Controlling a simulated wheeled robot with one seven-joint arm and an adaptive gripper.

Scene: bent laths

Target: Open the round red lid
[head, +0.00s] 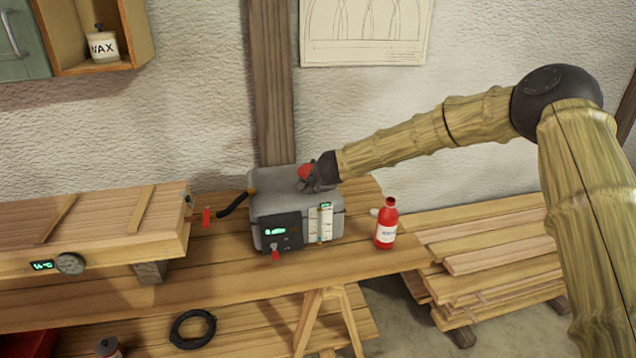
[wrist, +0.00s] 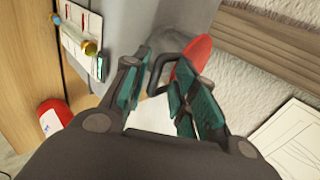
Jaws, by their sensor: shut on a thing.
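The round red lid (head: 306,171) is on top of the grey box (head: 265,184). It looks tilted up rather than flat, and my gripper partly hides it in the head view. In the wrist view the red lid (wrist: 196,58) shows as a narrow oval, with a dark loop handle (wrist: 160,68) on its near side. My gripper (head: 312,180) is at the lid, coming from the right. In the wrist view its teal-padded fingers (wrist: 160,98) are closed about the handle. The exact contact is partly hidden by the fingers.
A red bottle (head: 386,226) stands right of the box on the wooden bench (head: 375,266). A long wooden box (head: 110,222) lies to the left, with a black hose (head: 233,204) between. Stacked boards (head: 490,246) lie lower right. The wall is close behind.

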